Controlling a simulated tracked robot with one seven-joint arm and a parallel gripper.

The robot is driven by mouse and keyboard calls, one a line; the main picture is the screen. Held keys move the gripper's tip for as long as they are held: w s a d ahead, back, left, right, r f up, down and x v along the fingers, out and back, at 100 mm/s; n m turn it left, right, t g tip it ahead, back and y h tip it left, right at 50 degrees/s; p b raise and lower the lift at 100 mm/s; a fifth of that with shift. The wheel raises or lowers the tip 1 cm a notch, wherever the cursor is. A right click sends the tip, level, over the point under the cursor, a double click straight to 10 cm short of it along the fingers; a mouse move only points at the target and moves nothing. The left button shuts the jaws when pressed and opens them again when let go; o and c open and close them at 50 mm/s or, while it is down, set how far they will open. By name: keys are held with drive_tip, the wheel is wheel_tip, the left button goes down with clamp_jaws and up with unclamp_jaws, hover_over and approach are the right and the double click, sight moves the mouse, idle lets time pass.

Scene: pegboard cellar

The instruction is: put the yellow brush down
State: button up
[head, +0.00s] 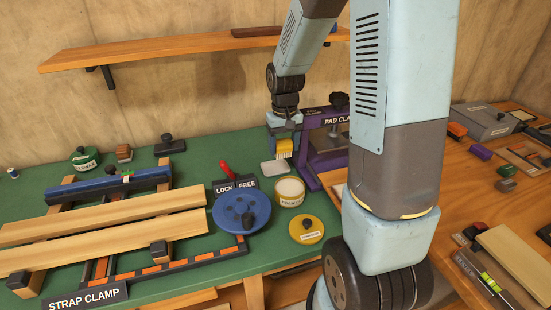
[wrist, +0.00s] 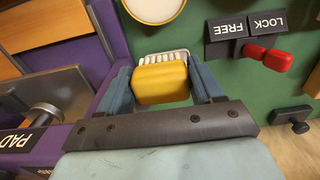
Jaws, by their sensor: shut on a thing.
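The yellow brush (head: 284,148) is in my gripper (head: 284,143), at the back of the green bench in the head view. In the wrist view the yellow brush (wrist: 160,82) sits between the two blue fingers of my gripper (wrist: 165,88), which is shut on it. A pale ribbed edge, seemingly its bristles, shows beyond its yellow body. A light grey pad (head: 275,167) lies on the bench just below and left of the brush. I cannot tell whether the brush touches anything beneath it.
The purple pad clamp (head: 310,160) stands close right of my gripper. In front are a round cream-topped tin (head: 290,190), the lock/free sign with red lever (head: 226,172), a blue disc (head: 241,211) and a yellow disc (head: 306,229).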

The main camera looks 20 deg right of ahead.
drive_tip(key=w+f, duration=0.6)
drive_tip(key=shift+a+f, duration=0.15)
drive_tip(key=shift+a, duration=0.1)
wheel_tip(320, 180, down, 3)
drive_tip(key=shift+w+f, duration=0.1)
drive_tip(key=shift+f, duration=0.05)
drive_tip(key=o, duration=1.2)
drive_tip(key=shift+f, duration=0.1)
